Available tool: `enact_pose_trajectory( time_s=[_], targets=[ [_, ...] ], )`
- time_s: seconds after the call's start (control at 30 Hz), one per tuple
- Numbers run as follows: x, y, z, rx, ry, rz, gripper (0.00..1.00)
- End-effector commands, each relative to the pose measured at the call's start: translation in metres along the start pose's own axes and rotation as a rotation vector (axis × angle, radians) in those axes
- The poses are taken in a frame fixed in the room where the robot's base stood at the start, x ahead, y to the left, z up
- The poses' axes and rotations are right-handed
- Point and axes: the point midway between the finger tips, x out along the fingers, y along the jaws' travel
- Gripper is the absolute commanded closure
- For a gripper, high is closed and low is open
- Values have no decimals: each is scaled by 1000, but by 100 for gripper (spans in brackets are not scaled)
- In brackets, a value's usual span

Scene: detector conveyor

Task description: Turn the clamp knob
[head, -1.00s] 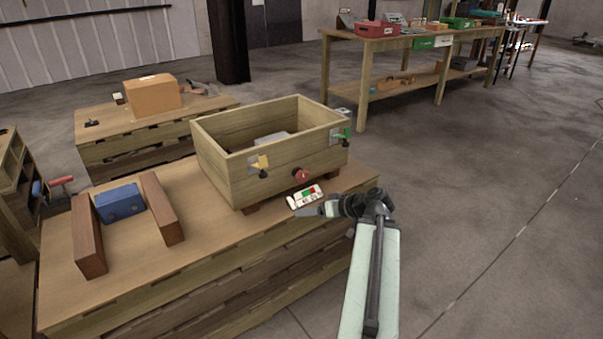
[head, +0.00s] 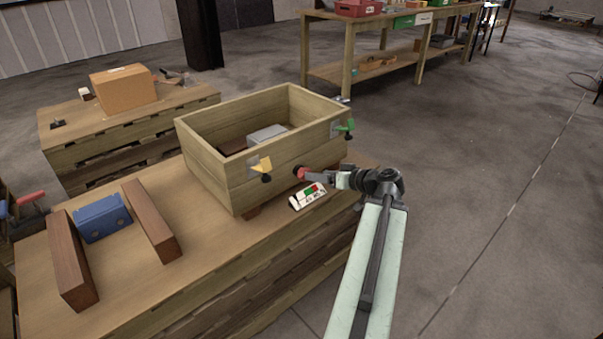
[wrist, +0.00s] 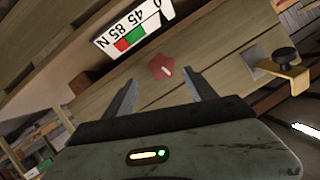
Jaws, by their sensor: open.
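The red clamp knob (head: 301,173) is on the front wall of the wooden box (head: 212,178). In the wrist view the knob (wrist: 161,67) is star-shaped with a pale mark, and lies just beyond and between my fingertips. My gripper (head: 315,174) is at the knob's right in the head view, pointing at it. Its two fingers are apart in the wrist view (wrist: 161,80), with nothing visible between them. Whether a finger touches the knob I cannot tell. A white label (head: 307,196) with red and green fields and black figures sits below the knob; it also shows in the wrist view (wrist: 130,28).
A yellow clamp (head: 261,166) and a green clamp (head: 346,127) sit on the box. A grey block (head: 266,134) is inside it. A blue block (head: 102,219) stands between two brown bars on the bench's left. Open floor is to the right.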

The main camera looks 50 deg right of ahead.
Motion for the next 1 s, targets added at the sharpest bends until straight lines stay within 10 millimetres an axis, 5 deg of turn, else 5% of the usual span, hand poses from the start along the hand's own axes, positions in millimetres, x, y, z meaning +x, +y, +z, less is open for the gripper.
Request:
enact_pose_trajectory(
  time_s=[0.3, 0.67, 0.9, 0.93, 1.0],
  targets=[
    [64, -7, 3, -5, -7, -14, 35],
    [74, -11, 2, -6, -8, -17, 35],
    [74, -11, 2, -6, -8, -17, 97],
    [77, 2, -6, -7, -9, -20, 97],
    [75, -7, -1, -6, -8, -19, 97]
  ],
)
